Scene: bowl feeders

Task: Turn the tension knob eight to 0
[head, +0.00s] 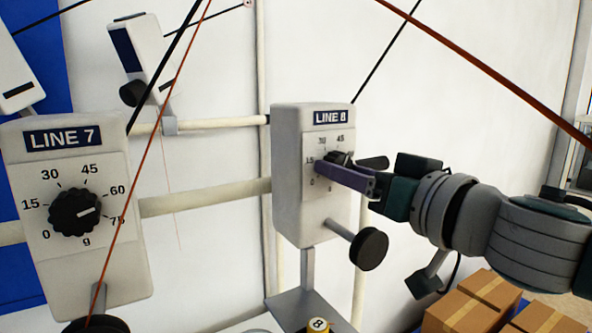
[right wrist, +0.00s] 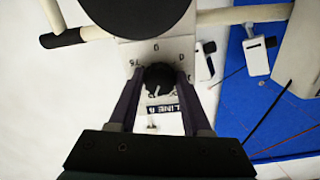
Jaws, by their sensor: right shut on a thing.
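The LINE 8 box (head: 292,195) is a white feeder unit in the middle of the head view. Its dial shows 15, 30, 45 and 0 around a black knob (right wrist: 160,78), mostly hidden by my gripper in the head view. My right gripper (head: 343,166) reaches in from the right and is shut on this knob. In the right wrist view, where the box appears upside down, its two fingers (right wrist: 160,90) sit on either side of the knob. A pale mark on the knob points roughly toward the LINE 8 label; its exact reading is unclear. My left gripper is out of view.
The LINE 7 box (head: 130,262) with its own knob (head: 75,212) stands at left. A black round knob on a rod (head: 369,249) sticks out below the LINE 8 dial. Cords cross the view. Cardboard boxes (head: 467,307) lie at lower right.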

